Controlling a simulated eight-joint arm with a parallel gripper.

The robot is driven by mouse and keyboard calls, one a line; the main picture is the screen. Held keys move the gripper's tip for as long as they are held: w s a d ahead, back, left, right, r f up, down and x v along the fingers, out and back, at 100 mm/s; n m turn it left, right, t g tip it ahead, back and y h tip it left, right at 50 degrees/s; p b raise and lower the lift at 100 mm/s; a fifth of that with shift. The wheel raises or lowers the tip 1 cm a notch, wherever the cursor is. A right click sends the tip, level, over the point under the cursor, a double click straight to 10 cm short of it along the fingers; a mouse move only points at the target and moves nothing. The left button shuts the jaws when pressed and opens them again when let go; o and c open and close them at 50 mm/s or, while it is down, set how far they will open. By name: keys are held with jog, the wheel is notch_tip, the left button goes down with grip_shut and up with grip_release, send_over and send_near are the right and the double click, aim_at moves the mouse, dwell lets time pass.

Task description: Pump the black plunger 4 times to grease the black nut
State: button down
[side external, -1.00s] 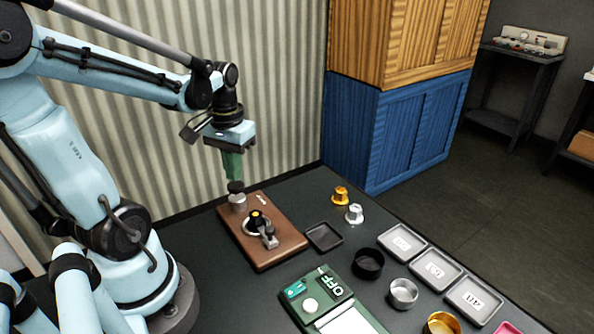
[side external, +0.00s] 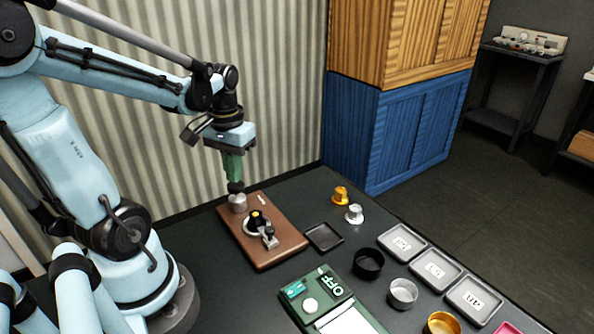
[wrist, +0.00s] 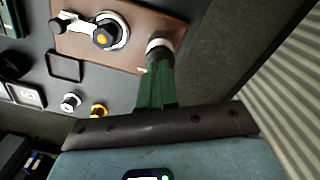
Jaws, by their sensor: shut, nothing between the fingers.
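The black plunger (side external: 236,187) tops a silver cylinder at the back left of a brown board (side external: 285,252). My gripper (side external: 234,179) is shut, its green fingers pointing down directly over the plunger and appearing to touch its top. In the wrist view my fingers (wrist: 157,68) cover most of the plunger, and the pale rim of the cylinder (wrist: 158,44) shows past the tips. A dark nut-like fitting (side external: 254,221) with a yellow-orange centre sits on the board beside the plunger, within a silver ring with a lever. It also shows in the wrist view (wrist: 103,38).
A small black tray (side external: 323,237), a gold part (side external: 341,195) and a silver part (side external: 354,214) lie right of the board. A green device reading OFF (side external: 319,299), several round tins and labelled grey trays (side external: 436,268) stand nearer the front. The corrugated wall is behind.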

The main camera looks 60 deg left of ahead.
jog(key=shift+f, duration=1.25)
dwell(0.3)
jog(key=shift+r, duration=2.75)
jog(key=shift+r, duration=0.1)
jog(key=shift+r, duration=2.9)
jog(key=w+d+f+m+t, duration=0.2)
jog(key=d+m+t, duration=0.1)
jog(key=d, duration=0.4)
jog(key=w+d+f+m+t, duration=0.3)
jog(key=d+t, duration=0.1)
jog(key=d, duration=0.3)
jog(key=shift+w+d, duration=0.25)
jog(key=shift+d, duration=0.05)
